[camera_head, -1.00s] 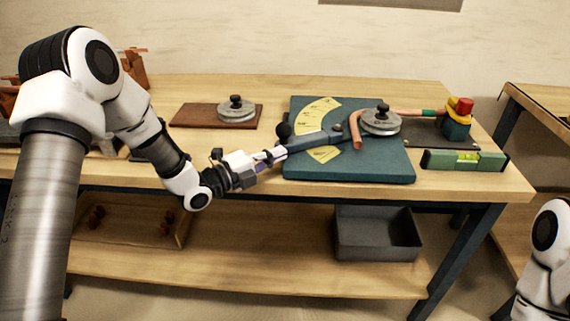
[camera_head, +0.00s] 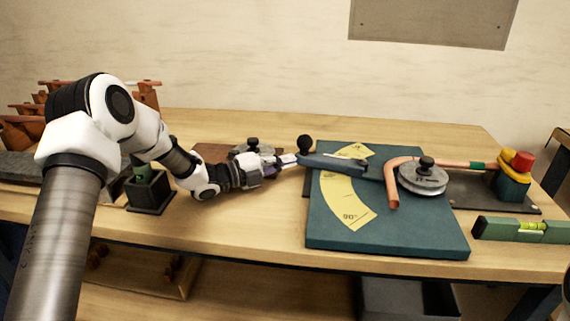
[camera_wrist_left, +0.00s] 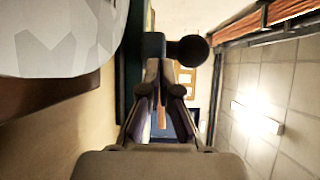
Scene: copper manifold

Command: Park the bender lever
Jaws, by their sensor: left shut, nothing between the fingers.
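The bender lever (camera_head: 345,165) is a dark blue bar with a black ball knob (camera_head: 304,143) at its left end. It lies across the back part of the yellow angle scale (camera_head: 342,205) on the teal bender board (camera_head: 400,238). My left gripper (camera_head: 289,160) is shut and empty, its fingertips at the lever's knob end; contact is hard to tell. The left wrist view shows the knob (camera_wrist_left: 190,49) just beyond the fingers (camera_wrist_left: 163,95). A bent copper tube (camera_head: 393,185) passes by the round grey former (camera_head: 424,177). My right gripper is out of view.
A grey disc with a knob (camera_head: 252,148) stands behind my left gripper. A dark square holder (camera_head: 150,190) is left of it. A green level (camera_head: 520,229) lies at the right. The table front left of the board is clear.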

